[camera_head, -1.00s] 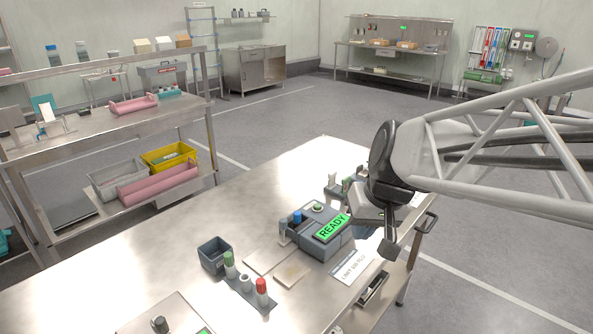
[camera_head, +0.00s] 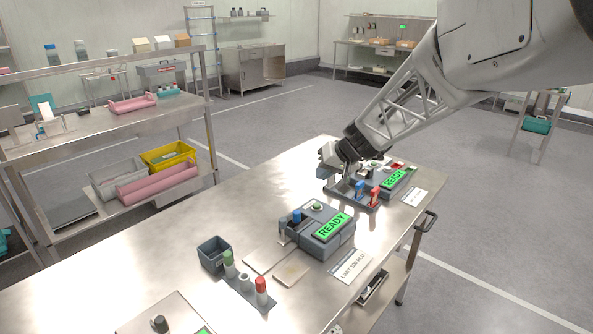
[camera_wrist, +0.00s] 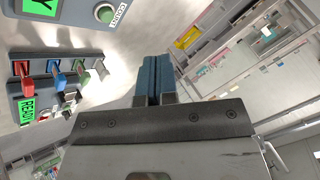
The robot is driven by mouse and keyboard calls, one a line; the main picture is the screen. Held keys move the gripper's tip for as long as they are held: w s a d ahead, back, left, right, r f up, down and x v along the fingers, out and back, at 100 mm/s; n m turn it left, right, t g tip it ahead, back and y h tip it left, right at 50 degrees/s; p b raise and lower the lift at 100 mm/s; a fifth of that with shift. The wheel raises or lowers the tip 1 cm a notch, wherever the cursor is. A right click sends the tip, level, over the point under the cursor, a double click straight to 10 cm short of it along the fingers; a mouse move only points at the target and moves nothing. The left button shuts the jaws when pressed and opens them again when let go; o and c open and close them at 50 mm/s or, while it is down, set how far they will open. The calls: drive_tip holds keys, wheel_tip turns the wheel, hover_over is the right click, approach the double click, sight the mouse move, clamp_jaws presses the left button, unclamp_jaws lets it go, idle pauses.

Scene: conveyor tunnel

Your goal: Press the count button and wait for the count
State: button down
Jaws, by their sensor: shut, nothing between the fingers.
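A green count button (camera_wrist: 105,13) with a COUNT label beside it shows in the wrist view, on a grey unit with a green display (camera_wrist: 40,6). In the head view, the nearer grey unit (camera_head: 338,243) has a green READY display (camera_head: 331,226) and a green button (camera_head: 317,207); I cannot read a COUNT label there. My gripper (camera_head: 323,172) is over the bench behind and above this unit, near the farther unit. The wrist view shows its blue fingers (camera_wrist: 152,78) shut, empty and apart from the button.
A farther unit also has a READY display (camera_head: 393,179), with a holder of coloured pieces (camera_head: 362,195) in front. A grey bin (camera_head: 213,254) and a rack of capped vials (camera_head: 245,284) stand at the front left. The left middle of the bench (camera_head: 180,245) is clear.

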drive_tip(key=t, duration=0.1)
hover_over(318, 204)
wheel_tip(318, 204, down, 4)
drive_tip(key=shift+w+d+r+y, duration=0.1)
drive_tip(key=shift+w+r+y, duration=0.05)
drive_tip(key=shift+y, duration=0.25)
drive_tip(key=shift+f, duration=4.35)
drive_tip(key=shift+f, duration=0.2)
drive_tip(key=shift+f, duration=0.25)
drive_tip(key=shift+f, duration=0.55)
drive_tip(key=shift+r, duration=0.95)
drive_tip(key=shift+r, duration=0.15)
